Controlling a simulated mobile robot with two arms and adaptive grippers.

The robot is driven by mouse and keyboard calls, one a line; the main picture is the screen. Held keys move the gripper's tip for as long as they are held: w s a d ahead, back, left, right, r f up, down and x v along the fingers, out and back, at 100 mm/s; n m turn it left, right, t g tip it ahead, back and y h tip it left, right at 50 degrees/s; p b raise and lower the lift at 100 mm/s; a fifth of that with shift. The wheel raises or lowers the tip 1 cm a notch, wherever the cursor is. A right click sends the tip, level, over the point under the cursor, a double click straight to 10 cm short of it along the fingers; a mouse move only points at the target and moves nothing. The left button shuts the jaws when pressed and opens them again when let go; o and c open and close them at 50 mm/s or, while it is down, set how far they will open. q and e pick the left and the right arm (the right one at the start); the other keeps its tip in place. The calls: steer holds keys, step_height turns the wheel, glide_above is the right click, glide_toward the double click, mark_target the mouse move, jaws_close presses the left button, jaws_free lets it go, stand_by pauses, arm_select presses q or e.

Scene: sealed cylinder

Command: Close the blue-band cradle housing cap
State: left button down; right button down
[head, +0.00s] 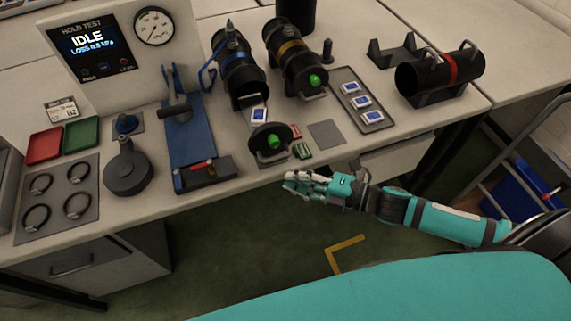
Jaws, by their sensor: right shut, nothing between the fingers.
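The blue-band cylinder housing (238,69) lies in its cradle at the back middle of the bench, its dark open end facing me. A round black cap with a green centre (270,141) stands on a small stand in front of it, apart from the housing. A small white and blue item (259,115) lies between the two. My right gripper (290,184) is shut and empty, just off the bench's front edge, to the right of and nearer than the cap. My left gripper is not in view.
A yellow-band housing (295,55) with a green-centred end stands to the right, and a red-band housing (440,75) farther right. A tray (375,124) holds white and blue items. A blue fixture (195,140) stands left.

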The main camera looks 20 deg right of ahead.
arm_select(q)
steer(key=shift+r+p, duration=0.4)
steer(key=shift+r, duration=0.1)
arm_select(e)
steer(key=shift+w+a+f, duration=0.15)
steer(key=shift+w, duration=0.6)
steer(key=shift+w+a+f, duration=0.2)
steer(key=shift+w, duration=0.55)
steer(key=shift+w+a+f, duration=0.15)
steer(key=shift+w, duration=0.6)
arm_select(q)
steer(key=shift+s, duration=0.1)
arm_select(e)
steer(key=shift+w, duration=0.1)
